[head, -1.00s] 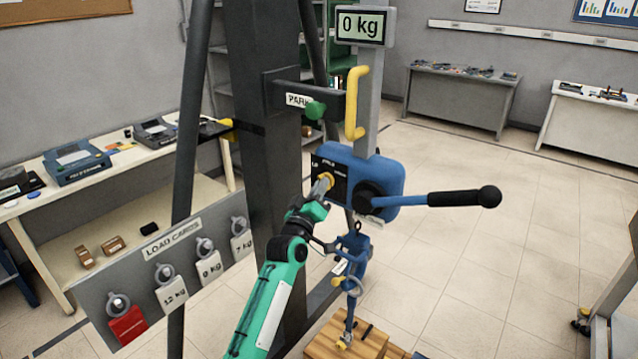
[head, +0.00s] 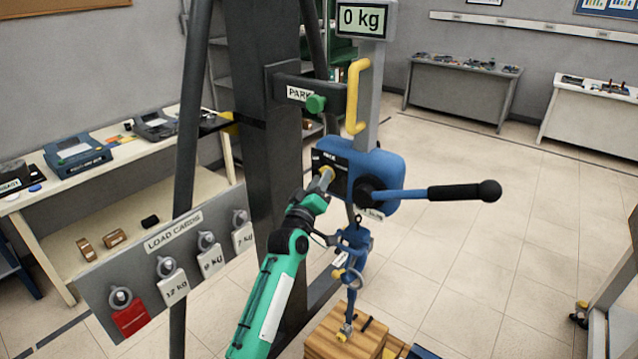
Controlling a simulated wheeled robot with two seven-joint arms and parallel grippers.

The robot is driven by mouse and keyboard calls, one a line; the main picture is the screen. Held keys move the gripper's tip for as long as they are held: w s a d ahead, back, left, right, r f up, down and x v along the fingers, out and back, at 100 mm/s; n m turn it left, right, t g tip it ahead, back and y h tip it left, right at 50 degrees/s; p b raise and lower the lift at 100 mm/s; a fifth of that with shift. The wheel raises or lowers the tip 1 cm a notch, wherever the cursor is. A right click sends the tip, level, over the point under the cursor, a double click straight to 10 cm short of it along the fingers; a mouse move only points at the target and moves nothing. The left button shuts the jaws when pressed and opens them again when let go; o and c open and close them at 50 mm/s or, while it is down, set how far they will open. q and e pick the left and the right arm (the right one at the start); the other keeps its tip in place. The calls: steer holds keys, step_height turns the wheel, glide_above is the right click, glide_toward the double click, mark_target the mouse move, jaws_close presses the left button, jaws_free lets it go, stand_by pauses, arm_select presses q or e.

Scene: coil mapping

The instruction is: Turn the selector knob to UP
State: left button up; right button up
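A blue hoist body (head: 380,172) hangs on a grey post, with a black plate (head: 342,160) on its left face. A small yellow selector knob (head: 327,172) sits at that plate. My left gripper (head: 322,183) is right at the knob, its fingertips over it. The fingers look closed around the knob, but they are small and partly hide it. The plate's lettering is too small and covered to read, so the knob's setting cannot be told.
A lever with a black handle (head: 464,192) sticks out right of the hoist. A blue hook assembly (head: 354,250) hangs below, over a wooden block (head: 343,338). A load-card board (head: 160,262) stands left of my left arm. A yellow handle (head: 356,97) is above.

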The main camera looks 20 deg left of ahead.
arm_select(q)
steer(key=shift+s+f, duration=0.1)
steer(key=b+v, duration=0.4)
steer(key=v, duration=0.9)
steer(key=shift+s+b, duration=0.3)
steer(key=shift+b, duration=0.05)
